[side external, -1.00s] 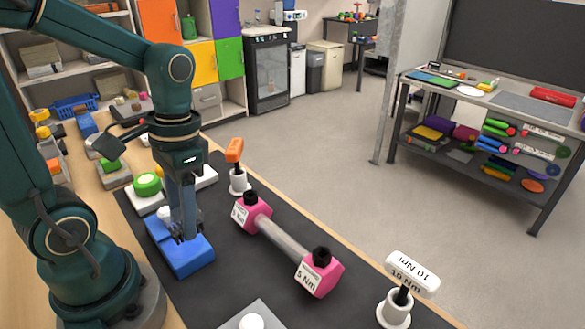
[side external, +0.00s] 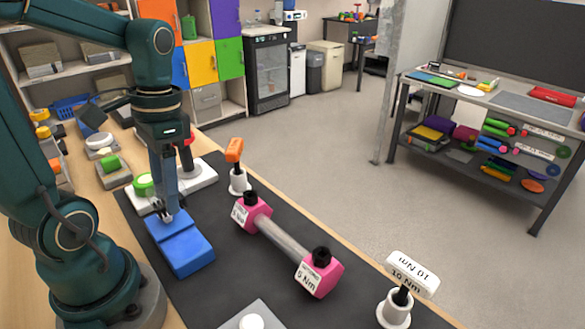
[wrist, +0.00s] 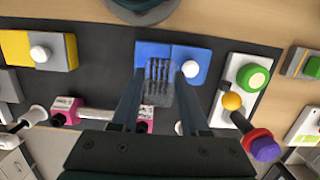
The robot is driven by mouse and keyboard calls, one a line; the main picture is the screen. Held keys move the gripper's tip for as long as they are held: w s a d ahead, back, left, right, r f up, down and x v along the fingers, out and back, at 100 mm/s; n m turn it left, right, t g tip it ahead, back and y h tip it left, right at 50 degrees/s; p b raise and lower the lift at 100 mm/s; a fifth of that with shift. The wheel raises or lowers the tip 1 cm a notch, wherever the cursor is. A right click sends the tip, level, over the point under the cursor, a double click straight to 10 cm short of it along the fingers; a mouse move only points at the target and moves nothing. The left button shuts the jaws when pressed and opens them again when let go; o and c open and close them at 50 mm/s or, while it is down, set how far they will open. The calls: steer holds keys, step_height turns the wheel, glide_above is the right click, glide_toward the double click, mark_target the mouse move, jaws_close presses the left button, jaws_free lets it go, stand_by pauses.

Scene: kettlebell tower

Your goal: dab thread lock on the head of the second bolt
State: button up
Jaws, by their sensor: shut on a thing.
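A pink dumbbell-shaped part with a grey bar (side external: 285,238) lies on the dark mat. Two dark bolt heads stand on it, one on the far end (side external: 251,198) and one on the near end (side external: 321,255). My gripper (side external: 168,214) is over the far end of a blue block (side external: 185,250), left of the pink part and apart from it. In the wrist view my fingers (wrist: 159,88) flank a grey ribbed thing (wrist: 158,82) above the blue block. A white knob (wrist: 190,69) on that block shows just right of the fingers. The held thing's lower end is unclear.
An orange-handled tool (side external: 235,150) stands in a white holder behind the pink part. A white tool marked 10 Nm (side external: 411,274) stands front right. A white plate with a green button (side external: 143,181) lies behind the blue block. A grey plate with a white knob (side external: 250,321) is in front.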

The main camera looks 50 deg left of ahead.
jaws_close()
steer(key=shift+s+d+f+g, duration=0.1)
steer(key=shift+s+d+g, duration=0.2)
steer(key=shift+g, duration=0.2)
steer(key=shift+s+d+g, duration=0.35)
steer(key=shift+s+g, duration=0.15)
steer(key=shift+g, duration=0.2)
steer(key=shift+f, duration=3.2)
steer(key=shift+f, duration=0.3)
steer(key=shift+r, duration=3.55)
